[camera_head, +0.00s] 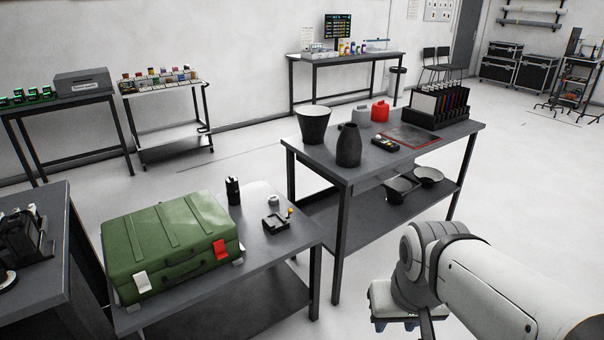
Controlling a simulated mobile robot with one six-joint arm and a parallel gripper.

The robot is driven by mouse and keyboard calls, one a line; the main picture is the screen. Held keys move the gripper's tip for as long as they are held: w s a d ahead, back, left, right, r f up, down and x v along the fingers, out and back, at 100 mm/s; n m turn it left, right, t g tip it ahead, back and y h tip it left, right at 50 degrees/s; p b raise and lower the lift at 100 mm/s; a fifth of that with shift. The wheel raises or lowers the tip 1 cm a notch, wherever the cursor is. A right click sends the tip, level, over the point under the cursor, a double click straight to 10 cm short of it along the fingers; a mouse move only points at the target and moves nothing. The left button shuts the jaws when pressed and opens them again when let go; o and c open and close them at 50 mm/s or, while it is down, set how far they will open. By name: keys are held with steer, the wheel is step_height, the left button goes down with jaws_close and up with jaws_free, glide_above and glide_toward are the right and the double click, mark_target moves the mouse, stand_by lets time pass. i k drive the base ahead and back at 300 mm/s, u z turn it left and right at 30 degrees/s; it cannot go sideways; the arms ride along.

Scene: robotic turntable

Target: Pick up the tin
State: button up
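No thing in view is clearly marked as the tin. A small pale, rounded object (274,202) on the near table (285,250) could be a tin, but it is too small to be sure. It stands behind a small dark holder (275,223) and right of a black cylinder (233,190). My arm reaches in from the lower right, and its end, my gripper (396,318), is low in front of the longer table. It is apart from every object on the tables. Its fingers are not clearly visible, so its opening cannot be told.
A large green case (165,245) fills the left of the near table. The longer table (350,172) bears a dark bucket (313,125), a dark vase (349,145), a red canister (380,110) and a black rack (438,104). Open floor (500,190) lies to the right.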

mark_target(273, 199)
steer(key=z, duration=0.45)
steer(key=i, duration=1.3)
steer(key=u, duration=0.5)
steer(key=i, duration=1)
steer(key=u, duration=0.75)
